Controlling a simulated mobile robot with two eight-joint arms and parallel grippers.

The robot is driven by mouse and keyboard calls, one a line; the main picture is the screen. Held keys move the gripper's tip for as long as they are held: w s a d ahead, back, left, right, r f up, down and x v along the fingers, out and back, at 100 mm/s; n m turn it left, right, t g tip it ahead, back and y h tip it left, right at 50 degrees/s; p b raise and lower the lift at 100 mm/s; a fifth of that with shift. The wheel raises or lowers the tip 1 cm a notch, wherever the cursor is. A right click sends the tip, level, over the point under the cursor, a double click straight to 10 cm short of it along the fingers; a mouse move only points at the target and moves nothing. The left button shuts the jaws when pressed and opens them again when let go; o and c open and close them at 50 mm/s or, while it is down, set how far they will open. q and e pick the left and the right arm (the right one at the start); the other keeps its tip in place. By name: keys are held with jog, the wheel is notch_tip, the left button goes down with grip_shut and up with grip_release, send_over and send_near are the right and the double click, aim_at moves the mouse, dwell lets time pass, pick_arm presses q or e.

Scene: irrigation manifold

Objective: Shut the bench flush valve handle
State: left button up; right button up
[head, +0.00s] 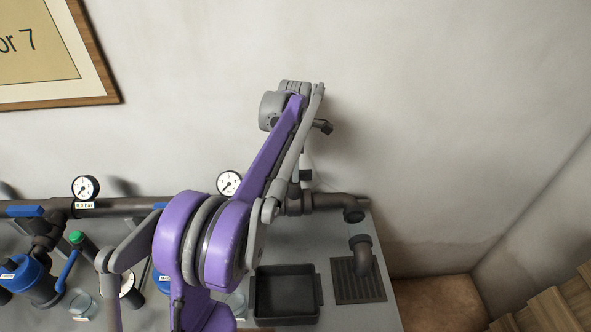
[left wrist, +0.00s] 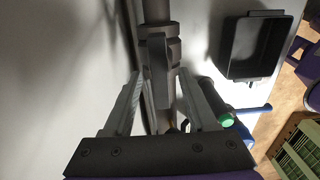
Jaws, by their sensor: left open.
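My left gripper shows in the left wrist view (left wrist: 160,76) with its two grey fingers spread apart, one on each side of the dark pipe line. A brown-grey valve fitting (left wrist: 156,62) on that pipe lies between the fingers; contact cannot be told. In the head view my left arm reaches over the right end of the manifold pipe (head: 325,202), with its wrist high near the wall. The arm hides part of the pipe there. My right gripper is not in view.
A black tray (head: 286,318) and a drain grate (head: 345,286) with an upright elbow pipe (head: 362,252) are at the bench's right. Two gauges (head: 86,188) (head: 229,183) stand along the pipe. A blue filter housing (head: 28,280) and a green-capped cylinder (head: 77,238) are at left.

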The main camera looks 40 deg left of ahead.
pick_arm(q)
jog(key=shift+f, duration=0.4)
jog(key=shift+c, duration=0.3)
grip_shut()
